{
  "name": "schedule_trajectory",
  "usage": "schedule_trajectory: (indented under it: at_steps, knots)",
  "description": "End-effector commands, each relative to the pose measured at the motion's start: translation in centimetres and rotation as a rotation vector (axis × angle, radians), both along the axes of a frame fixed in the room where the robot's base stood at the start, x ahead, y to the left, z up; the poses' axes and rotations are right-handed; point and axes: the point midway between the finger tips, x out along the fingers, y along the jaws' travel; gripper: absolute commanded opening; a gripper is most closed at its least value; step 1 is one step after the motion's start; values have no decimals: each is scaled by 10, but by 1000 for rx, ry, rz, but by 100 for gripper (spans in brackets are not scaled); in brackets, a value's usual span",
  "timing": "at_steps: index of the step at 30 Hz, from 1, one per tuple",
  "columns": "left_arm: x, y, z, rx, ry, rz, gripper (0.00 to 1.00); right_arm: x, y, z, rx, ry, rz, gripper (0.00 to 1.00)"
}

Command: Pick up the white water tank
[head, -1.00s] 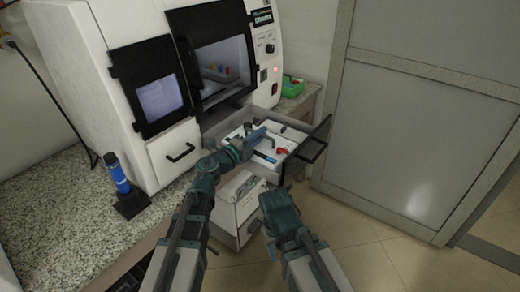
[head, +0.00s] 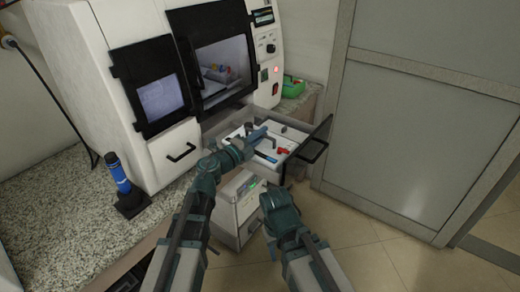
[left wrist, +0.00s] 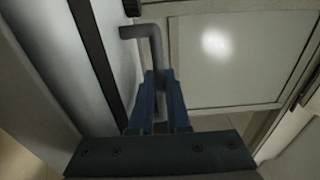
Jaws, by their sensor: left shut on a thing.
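My left gripper (head: 260,133) reaches over the open drawer (head: 290,134) at the front of the white machine. In the left wrist view its blue fingers (left wrist: 159,90) are shut on a grey bent handle (left wrist: 150,32). The handle's lower end is hidden between the fingers, and I cannot tell surely what it belongs to. A white box (head: 238,212) with a small green light stands below the drawer, partly hidden by my arms. I cannot tell surely which white part is the water tank. My right arm comes in at the lower middle; its gripper is not visible.
The white machine (head: 125,75) stands on a speckled counter (head: 55,210). A blue bottle (head: 118,172) in a black stand is at the left. A green tray (head: 293,87) is right of the machine. Grey panels (head: 420,130) close off the right; the floor at lower right is clear.

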Motion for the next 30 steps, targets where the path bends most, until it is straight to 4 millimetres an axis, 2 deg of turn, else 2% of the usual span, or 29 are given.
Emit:
schedule_trajectory:
  at_steps: [20,30]
  knots:
    - [0,0,2,0,0,-1,0,0,0,2,0,0,0,45]
    - [0,0,24,-1,1,0,0,0,0,24,0,0,0,45]
